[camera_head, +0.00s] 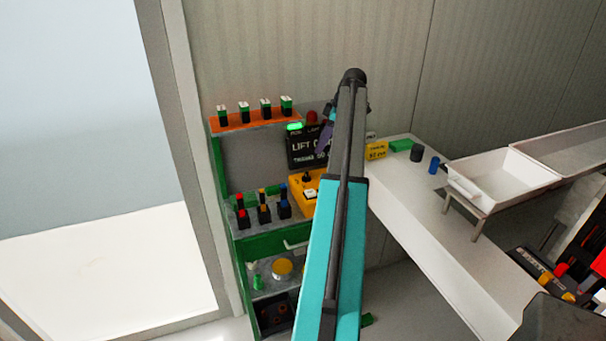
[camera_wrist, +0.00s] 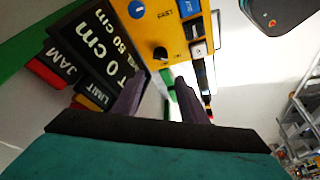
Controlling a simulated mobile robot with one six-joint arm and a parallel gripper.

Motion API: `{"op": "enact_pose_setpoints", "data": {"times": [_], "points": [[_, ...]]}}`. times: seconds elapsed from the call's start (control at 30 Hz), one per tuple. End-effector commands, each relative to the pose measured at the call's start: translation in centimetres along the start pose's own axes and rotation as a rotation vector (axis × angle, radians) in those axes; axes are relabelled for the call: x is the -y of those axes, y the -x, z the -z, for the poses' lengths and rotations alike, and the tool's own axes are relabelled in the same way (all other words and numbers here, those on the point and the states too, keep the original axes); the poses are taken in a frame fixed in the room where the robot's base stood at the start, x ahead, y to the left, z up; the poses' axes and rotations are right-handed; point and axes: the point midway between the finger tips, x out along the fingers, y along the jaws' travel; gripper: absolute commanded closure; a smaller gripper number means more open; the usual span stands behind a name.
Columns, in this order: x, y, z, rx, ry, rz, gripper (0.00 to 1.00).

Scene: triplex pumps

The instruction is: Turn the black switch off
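A yellow control box (camera_head: 301,203) stands on the green and grey rack, partly hidden by my arm in the head view. A black knob (camera_head: 306,179) sits on its top. The knob appears just beyond the gap, apart from the fingers.
A black lift display (camera_head: 304,147) stands behind the box, close to my fingers. Several coloured-top black switches (camera_head: 264,212) stand to the left. A white bench (camera_head: 425,225) with a white tray (camera_head: 503,177) lies right. A corrugated wall (camera_head: 310,45) is behind.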

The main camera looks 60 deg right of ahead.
Motion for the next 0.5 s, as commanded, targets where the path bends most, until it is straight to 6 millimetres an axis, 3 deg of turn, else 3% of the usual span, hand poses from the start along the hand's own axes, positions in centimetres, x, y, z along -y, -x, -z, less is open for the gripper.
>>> {"op": "enact_pose_setpoints", "data": {"times": [0.5], "points": [[-0.3,0.1,-1.2,0.000,-0.014,-0.007,0.61]]}}
